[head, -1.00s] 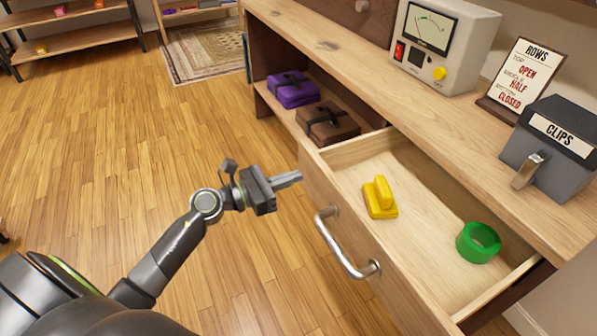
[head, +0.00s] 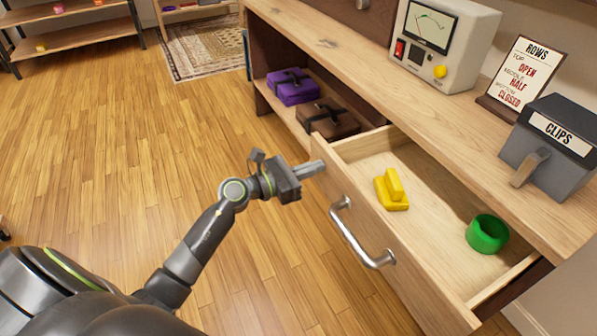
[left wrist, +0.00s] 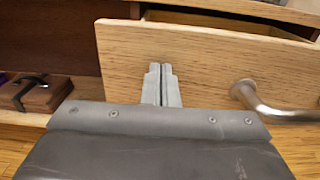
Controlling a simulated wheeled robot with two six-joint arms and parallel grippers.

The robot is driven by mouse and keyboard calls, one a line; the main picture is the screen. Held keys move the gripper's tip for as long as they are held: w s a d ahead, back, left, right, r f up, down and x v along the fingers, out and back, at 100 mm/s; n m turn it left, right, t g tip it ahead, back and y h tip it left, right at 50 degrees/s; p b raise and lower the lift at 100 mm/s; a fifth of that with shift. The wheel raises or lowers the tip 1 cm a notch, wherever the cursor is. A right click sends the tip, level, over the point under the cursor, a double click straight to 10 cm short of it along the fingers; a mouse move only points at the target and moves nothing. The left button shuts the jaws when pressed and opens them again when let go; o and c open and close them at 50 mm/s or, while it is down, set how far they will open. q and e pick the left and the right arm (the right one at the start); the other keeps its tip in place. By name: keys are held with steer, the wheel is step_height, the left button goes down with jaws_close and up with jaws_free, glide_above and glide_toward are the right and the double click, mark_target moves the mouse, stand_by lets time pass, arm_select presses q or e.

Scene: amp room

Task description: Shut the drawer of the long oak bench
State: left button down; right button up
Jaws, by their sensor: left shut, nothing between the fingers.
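The long oak bench (head: 420,103) runs along the right of the head view. Its drawer (head: 375,225) is part-way out, with a metal bar handle (head: 362,238) on its front. My left gripper (head: 320,167) is shut and empty, its fingertips at the drawer front near the left end, beside the handle. In the left wrist view the closed fingers (left wrist: 161,72) point at the wooden drawer front (left wrist: 215,60), with the handle (left wrist: 275,108) to their right. They appear to touch it. My right gripper is not in view.
A yellow block (head: 391,190) and a green ring (head: 487,233) lie in the drawer. A purple case (head: 292,87) and a brown case (head: 328,120) sit on the shelf. A meter (head: 444,40), sign (head: 520,70) and CLIPS box (head: 550,145) stand on top.

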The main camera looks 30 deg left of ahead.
arm_select(q)
steer(key=x, duration=0.9)
steer(key=shift+w+d+b, duration=0.15)
steer(key=shift+d+b, duration=0.05)
steer(key=shift+b, duration=0.2)
steer(key=b+x, duration=0.3)
steer(key=x, duration=0.6)
steer(key=shift+w+d, duration=0.25)
steer(key=shift+w, duration=0.1)
steer(key=shift+w+d, duration=0.35)
steer(key=shift+w, duration=0.1)
steer(key=shift+r, duration=0.3)
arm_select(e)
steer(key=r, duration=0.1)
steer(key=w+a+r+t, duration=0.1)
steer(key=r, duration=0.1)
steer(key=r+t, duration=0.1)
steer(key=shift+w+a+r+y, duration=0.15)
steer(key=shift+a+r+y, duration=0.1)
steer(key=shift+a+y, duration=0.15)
arm_select(q)
steer(key=shift+r, duration=0.1)
